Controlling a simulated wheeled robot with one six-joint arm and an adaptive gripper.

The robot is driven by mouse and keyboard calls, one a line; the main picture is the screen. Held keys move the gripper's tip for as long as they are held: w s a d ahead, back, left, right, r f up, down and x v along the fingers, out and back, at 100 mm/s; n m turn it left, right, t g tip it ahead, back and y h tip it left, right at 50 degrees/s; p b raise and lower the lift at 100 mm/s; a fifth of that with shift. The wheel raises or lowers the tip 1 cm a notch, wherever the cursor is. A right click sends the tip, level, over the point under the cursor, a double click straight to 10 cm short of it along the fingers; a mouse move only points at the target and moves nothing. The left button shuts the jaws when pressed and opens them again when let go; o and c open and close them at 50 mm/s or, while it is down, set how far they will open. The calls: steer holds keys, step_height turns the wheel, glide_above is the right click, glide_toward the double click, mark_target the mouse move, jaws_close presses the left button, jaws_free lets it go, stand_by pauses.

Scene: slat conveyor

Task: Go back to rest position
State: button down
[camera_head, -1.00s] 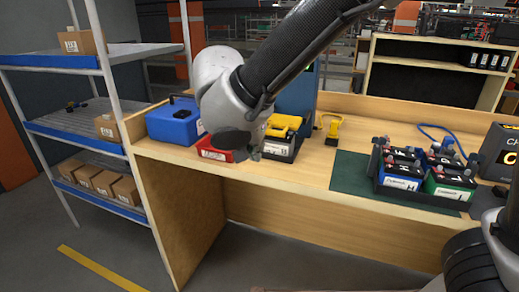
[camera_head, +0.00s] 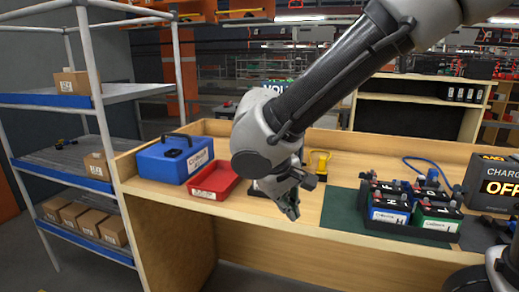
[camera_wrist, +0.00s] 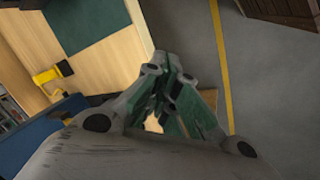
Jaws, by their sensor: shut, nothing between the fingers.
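My gripper (camera_head: 290,204) hangs from the arm in front of the wooden workbench (camera_head: 250,212), near its front edge. Its fingers are together with nothing between them. In the wrist view the closed green-lined fingers (camera_wrist: 172,80) point out past the bench edge, over the grey floor. My forearm and wrist hide part of the bench middle and the things behind them.
A red tray (camera_head: 214,181) and a blue case (camera_head: 176,158) stand on the bench's left. A yellow tool (camera_head: 320,161) lies behind my gripper. A charger (camera_head: 492,185) reads OFF. A shelf (camera_head: 85,168) with boxes stands left.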

steer(key=s+d+r+m+y, duration=0.1)
steer(key=s+d+r+m, duration=0.1)
steer(key=d, duration=0.8)
steer(key=s+d+r+m+y, duration=0.1)
steer(key=s+d+r+m, duration=0.1)
steer(key=d, duration=0.8)
steer(key=s+d+r+m+t+y, duration=0.1)
steer(key=s+d+r, duration=0.3)
steer(key=d, duration=0.6)
steer(key=shift+s+d+m, duration=0.15)
steer(key=shift+s+m, duration=0.75)
steer(key=shift+s, duration=0.05)
